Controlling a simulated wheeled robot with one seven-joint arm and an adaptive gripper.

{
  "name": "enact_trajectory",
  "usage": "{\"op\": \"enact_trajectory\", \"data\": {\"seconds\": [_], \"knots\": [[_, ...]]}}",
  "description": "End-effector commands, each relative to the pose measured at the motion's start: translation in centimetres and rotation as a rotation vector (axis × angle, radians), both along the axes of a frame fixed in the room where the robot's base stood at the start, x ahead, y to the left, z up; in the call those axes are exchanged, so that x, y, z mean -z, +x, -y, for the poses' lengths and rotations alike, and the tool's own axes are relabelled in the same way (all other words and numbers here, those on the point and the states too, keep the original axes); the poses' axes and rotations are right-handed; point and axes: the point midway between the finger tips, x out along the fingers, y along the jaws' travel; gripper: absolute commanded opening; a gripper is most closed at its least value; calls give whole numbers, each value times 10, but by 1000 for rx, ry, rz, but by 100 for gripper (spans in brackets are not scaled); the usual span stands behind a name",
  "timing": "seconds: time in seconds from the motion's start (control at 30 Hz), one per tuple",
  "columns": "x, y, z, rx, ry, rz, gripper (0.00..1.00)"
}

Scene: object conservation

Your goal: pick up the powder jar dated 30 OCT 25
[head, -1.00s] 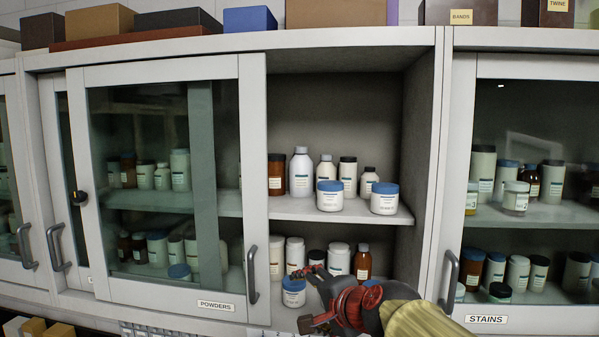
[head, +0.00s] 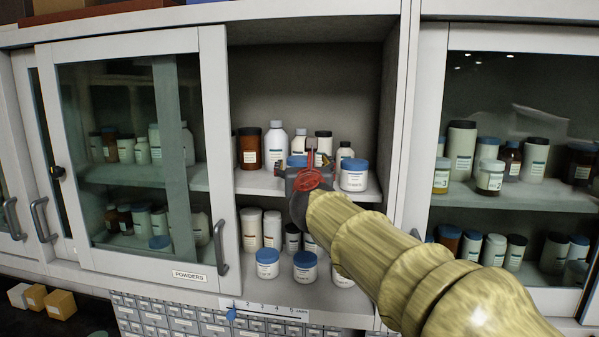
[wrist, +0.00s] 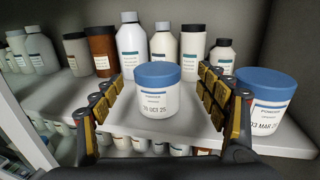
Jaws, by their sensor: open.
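The powder jar (wrist: 157,90), white with a blue lid, stands upright at the front of the upper shelf. Its label reads 30 OCT 25 in the wrist view. My gripper (wrist: 160,82) is open, with one finger to each side of this jar and gaps between. In the head view my gripper (head: 308,165) is in front of the jar and hides most of it. A similar blue-lidded jar (wrist: 266,102), dated 03 MAR with the year partly cut off, stands just right of my right finger; it also shows in the head view (head: 354,175).
Several bottles and jars (wrist: 131,45) stand in a row behind on the upper shelf (wrist: 120,108). More jars (head: 267,263) are on the lower shelf. The sliding glass door (head: 135,160) covers the left side; a cabinet post (head: 403,130) bounds the right.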

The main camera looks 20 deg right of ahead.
Motion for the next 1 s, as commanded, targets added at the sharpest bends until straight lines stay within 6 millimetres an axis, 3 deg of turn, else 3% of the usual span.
{"op": "enact_trajectory", "data": {"seconds": [0.4, 0.67, 1.0], "knots": [[0, 47, 13, -1, -2, -1, 74], [0, 48, 13, -1, -2, -1, 73], [0, 48, 13, -1, -2, -1, 54]]}}
